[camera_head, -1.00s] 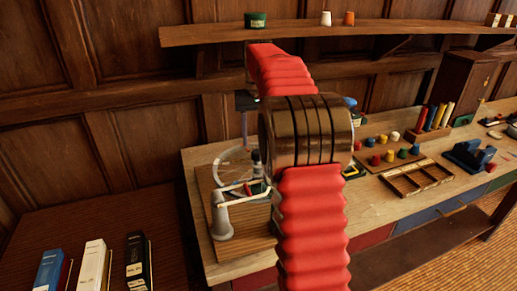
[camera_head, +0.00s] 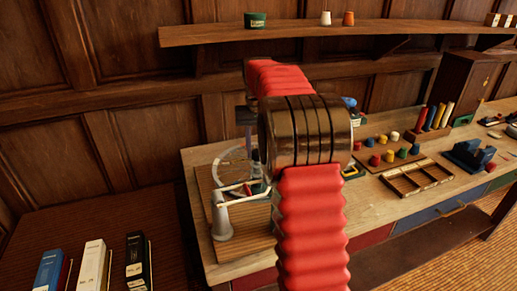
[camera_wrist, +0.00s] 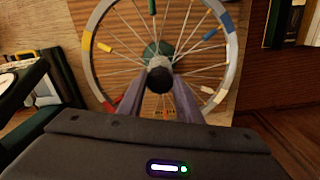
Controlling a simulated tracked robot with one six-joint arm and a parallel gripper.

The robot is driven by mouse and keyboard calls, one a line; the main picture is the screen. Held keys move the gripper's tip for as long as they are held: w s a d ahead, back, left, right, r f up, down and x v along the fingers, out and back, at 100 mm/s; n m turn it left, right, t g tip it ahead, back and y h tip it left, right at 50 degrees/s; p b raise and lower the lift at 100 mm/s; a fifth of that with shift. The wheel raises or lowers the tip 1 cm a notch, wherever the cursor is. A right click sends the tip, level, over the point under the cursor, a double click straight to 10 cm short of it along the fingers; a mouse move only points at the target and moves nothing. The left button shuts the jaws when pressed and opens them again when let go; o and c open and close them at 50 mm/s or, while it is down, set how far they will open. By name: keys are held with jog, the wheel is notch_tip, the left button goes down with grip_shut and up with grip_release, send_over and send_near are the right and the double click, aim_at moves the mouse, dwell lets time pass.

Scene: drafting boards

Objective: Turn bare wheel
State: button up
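The bare wheel fills the upper part of the wrist view, with a grey rim (camera_wrist: 89,69), thin spokes and yellow, blue, red, white and green pieces on it. Its hub has a green disc and a dark round end (camera_wrist: 160,80) facing the camera. My gripper (camera_wrist: 160,82) has its two grey fingers on either side of that dark end, tips close to it. A gap shows between the fingers, but whether they touch the hub is unclear. In the head view the wheel (camera_head: 222,164) stands on a wooden board, partly hidden by my arm, which also hides the gripper.
The bench (camera_head: 310,247) runs right, carrying coloured pegs, a compartment tray (camera_head: 418,179) and a blue device (camera_head: 468,154). A shelf (camera_head: 290,31) crosses above. Binders (camera_head: 92,266) stand at lower left. A dark object (camera_wrist: 45,90) lies left of the wheel.

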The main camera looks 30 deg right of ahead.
grip_shut()
jog(key=shift+s+d, duration=0.1)
jog(key=shift+d, duration=0.15)
jog(key=shift+a, duration=0.2)
jog(key=shift+a, duration=0.15)
